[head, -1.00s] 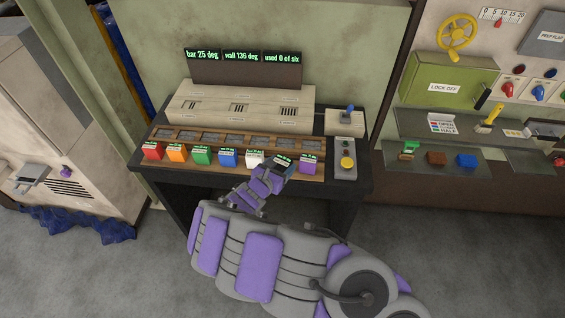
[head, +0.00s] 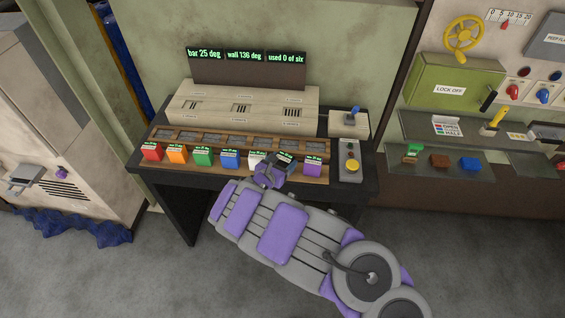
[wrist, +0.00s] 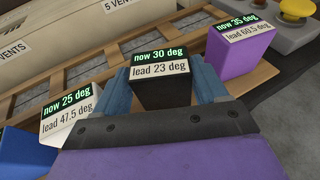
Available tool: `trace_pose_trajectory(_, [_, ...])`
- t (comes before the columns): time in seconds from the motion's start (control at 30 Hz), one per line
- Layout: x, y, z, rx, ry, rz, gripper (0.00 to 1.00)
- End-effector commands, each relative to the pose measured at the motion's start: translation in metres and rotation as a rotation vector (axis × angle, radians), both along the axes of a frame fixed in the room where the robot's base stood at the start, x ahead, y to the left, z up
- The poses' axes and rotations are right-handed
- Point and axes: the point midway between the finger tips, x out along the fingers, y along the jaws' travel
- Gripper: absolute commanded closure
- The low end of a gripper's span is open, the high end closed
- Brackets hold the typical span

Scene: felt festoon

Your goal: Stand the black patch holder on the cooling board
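The black patch holder (head: 285,157) stands in the row on the front of the bench, between the white and purple holders. In the wrist view, the black holder (wrist: 161,91) has a label reading "now 30 deg, lead 23 deg". My gripper (wrist: 165,88) is at it, with one blue finger on each side, close against its sides. Whether the fingers press on it cannot be told. My gripper (head: 277,168) partly covers the holder in the head view. A slatted wooden board (wrist: 90,72) lies beneath the row; no label marks it as the cooling board.
A white holder (wrist: 68,115) and a purple holder (wrist: 236,50) stand close on either side. Red, orange, green and blue holders continue the row leftward. A beige vented box (head: 240,105) stands behind. A control box (head: 348,160) with a yellow button is at the right.

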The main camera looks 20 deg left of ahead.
Motion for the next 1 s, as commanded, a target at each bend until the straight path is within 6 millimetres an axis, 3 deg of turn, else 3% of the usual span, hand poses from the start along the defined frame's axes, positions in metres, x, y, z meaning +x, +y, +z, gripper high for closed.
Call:
trace_pose_trajectory(0.3, [0.0, -0.007, 0.003, 0.005, 0.001, -0.001, 0.21])
trace_pose_trajectory(0.43, [-0.009, -0.002, 0.005, 0.002, 0.001, 0.002, 0.21])
trace_pose_trajectory(0.8, [-0.077, 0.012, 0.027, -0.003, -0.001, 0.004, 0.21])
trace_pose_trajectory(1.0, [-0.102, 0.012, 0.036, 0.004, -0.002, 0.002, 0.21])
